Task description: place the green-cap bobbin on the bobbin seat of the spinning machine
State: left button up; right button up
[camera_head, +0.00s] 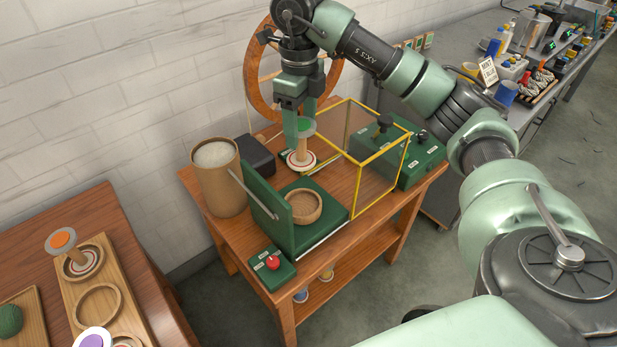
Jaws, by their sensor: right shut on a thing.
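The green-cap bobbin (301,146) is upright, with a pale shaft and a red-and-white ring on its bottom flange. My right gripper (298,128) points down and is shut on it near the cap. The bobbin is behind the green plate of the spinning machine (265,212), beside the yellow-framed clear box. I cannot tell whether its flange touches anything below. A round wooden ring seat (318,209) on the green plate looks empty, in front of the bobbin. My left gripper is not in view.
A yellow-framed clear box (352,156) and green control box (415,165) stand right. A tan cylinder (218,180) stands left; a red-button box (272,268) is in front. An orange-cap bobbin (62,241) and a purple-cap one (93,338) are on the left table.

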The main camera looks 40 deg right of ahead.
aim_at(301, 140)
notch_tip(301, 140, down, 16)
jog(key=shift+f+p, duration=0.1)
jog(key=shift+p, duration=0.55)
jog(key=o, duration=1.4)
notch_tip(301, 140, up, 12)
jog(key=shift+r+b, duration=0.2)
jog(key=shift+b, duration=0.6)
